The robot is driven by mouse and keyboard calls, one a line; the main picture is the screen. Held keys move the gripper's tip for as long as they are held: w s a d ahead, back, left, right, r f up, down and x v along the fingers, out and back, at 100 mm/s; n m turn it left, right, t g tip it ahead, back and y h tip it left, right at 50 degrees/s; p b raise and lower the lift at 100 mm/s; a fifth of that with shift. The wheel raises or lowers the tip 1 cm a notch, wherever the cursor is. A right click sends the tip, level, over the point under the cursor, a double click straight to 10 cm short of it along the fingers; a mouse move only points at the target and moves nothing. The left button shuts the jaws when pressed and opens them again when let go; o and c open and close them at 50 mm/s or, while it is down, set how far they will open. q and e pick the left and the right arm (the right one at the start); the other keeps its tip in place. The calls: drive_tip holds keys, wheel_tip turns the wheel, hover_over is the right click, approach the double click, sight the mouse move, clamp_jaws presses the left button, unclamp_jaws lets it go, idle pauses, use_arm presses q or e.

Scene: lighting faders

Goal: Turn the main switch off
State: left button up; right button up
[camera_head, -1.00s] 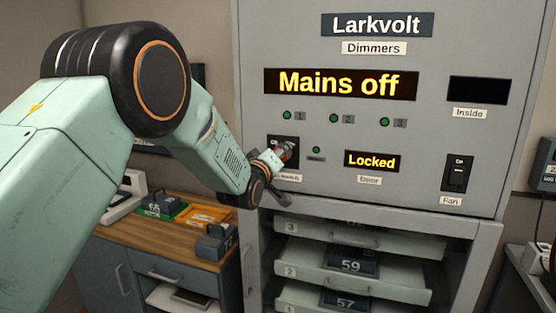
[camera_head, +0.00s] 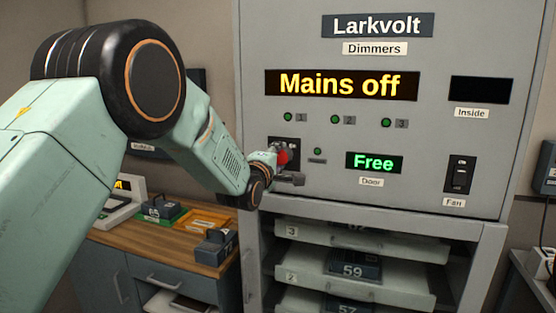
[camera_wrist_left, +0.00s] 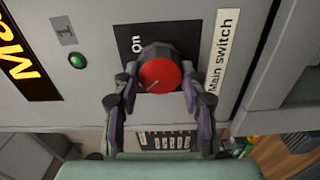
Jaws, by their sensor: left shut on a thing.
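The main switch is a red-faced round knob with a dark rim (camera_wrist_left: 159,74) on a black plate marked "on", beside a "Main switch" label (camera_wrist_left: 222,60) in the left wrist view. In the head view its red part (camera_head: 283,157) shows at the lower left of the grey cabinet front. My left gripper (camera_wrist_left: 157,90) is shut on the knob, one finger on each side. In the head view the gripper (camera_head: 284,170) partly hides the switch. The large display (camera_head: 341,85) reads "Mains off". My right gripper is not in view.
The door display (camera_head: 374,163) reads "Free" in green. A fan rocker switch (camera_head: 459,174) is at the right. Trays with numbered modules (camera_head: 352,270) sit in the rack below. A wooden-topped bench (camera_head: 190,246) with several modules stands at the left.

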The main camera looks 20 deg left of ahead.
use_arm(q)
drive_tip(key=shift+n, duration=0.3)
idle(0.4)
drive_tip(key=o, duration=1.2)
drive_tip(key=shift+c, duration=0.2)
drive_tip(key=s, duration=1.2)
drive_tip(key=shift+a, duration=0.25)
